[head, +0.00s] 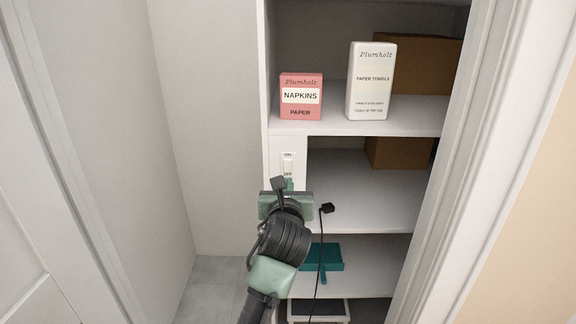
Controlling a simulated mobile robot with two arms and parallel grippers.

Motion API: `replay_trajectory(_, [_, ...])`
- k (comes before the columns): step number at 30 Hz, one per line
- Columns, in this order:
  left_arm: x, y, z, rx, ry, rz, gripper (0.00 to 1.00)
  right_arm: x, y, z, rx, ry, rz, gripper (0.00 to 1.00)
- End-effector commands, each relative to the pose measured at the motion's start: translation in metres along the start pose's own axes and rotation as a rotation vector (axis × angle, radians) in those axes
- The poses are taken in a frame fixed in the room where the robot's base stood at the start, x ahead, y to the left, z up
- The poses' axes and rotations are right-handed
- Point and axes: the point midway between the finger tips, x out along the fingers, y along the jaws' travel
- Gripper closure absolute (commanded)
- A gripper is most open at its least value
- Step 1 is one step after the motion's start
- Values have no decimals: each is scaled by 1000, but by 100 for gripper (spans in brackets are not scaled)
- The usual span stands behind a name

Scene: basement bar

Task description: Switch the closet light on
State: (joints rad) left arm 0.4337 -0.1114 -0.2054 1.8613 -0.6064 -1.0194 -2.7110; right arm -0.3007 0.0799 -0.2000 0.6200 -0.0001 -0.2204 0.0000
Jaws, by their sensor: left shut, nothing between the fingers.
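The gripper hides what lies just under the switch. The right gripper is not in view.
White shelves hold a pink napkins box (301,97), a white paper towels box (371,82) and brown cardboard boxes (419,66). A black cable with a plug (326,208) hangs at the lower shelves, near a teal dustpan (325,257). The door frame (455,140) bounds the right side.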

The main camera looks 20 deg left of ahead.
Motion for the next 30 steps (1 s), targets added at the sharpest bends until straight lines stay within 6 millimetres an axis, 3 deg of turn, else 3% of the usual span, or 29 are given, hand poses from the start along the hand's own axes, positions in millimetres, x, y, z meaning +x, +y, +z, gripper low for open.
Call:
replay_trajectory(9, [67,0,1,-1,2,1,100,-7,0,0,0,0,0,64])
replay_trajectory(15, [96,-1,9,-2,2,-1,100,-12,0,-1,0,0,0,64])
replay_trajectory(21, [109,0,12,0,0,0,100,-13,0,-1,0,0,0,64])
replay_trajectory(30, [111,0,12,1,0,-1,100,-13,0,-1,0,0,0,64])
